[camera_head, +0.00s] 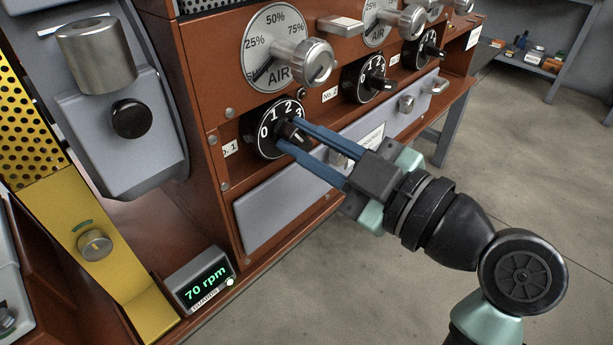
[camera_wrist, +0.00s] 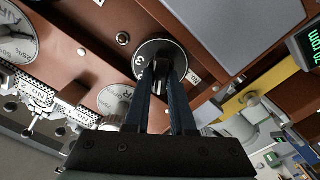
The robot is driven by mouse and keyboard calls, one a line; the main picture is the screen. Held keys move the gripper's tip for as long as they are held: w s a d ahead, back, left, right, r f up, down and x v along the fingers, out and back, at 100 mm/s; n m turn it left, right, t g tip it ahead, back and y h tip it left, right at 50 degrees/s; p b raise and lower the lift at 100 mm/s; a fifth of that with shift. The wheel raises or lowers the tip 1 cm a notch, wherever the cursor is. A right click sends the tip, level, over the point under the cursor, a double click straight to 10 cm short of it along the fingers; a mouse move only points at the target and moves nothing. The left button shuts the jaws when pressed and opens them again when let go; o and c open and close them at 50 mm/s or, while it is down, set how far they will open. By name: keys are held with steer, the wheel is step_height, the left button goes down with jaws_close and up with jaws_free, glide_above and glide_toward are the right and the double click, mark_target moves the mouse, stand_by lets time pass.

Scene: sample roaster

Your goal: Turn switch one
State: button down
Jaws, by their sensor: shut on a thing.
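Switch one is a black round dial (camera_head: 264,139) with white marks 0, 1, 2 and 3, on the brown front panel, beside a label ending in ".1". Its black knob (camera_head: 294,133) stands out from the dial. My gripper (camera_head: 287,134) has its two long blue fingers on either side of the knob and is shut on it. In the wrist view the dial (camera_wrist: 150,49) lies beyond the fingertips (camera_wrist: 160,78), which partly hide the knob. The knob's pointer is hidden by the fingers, so I cannot tell which number it points at.
A large AIR dial with a silver knob (camera_head: 313,62) is just above. The No. 2 switch (camera_head: 364,78) is to the right, with another beyond it. A grey drawer-like panel (camera_head: 285,204) lies below. A "70 rpm" display (camera_head: 203,281) stands lower left. Open floor lies right.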

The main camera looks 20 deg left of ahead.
steer(key=n+b, duration=0.4)
steer(key=b, duration=0.1)
steer(key=n+b, duration=0.2)
steer(key=b, duration=0.1)
steer(key=shift+s+f, duration=0.1)
steer(key=shift+f, duration=0.15)
steer(key=shift+r+b, duration=0.1)
steer(key=shift+b, duration=0.35)
steer(key=c, duration=0.8)
jaws_free()
steer(key=shift+o, duration=0.2)
steer(key=p+v, duration=0.3)
steer(key=v, duration=1)
steer(key=shift+p, duration=0.35)
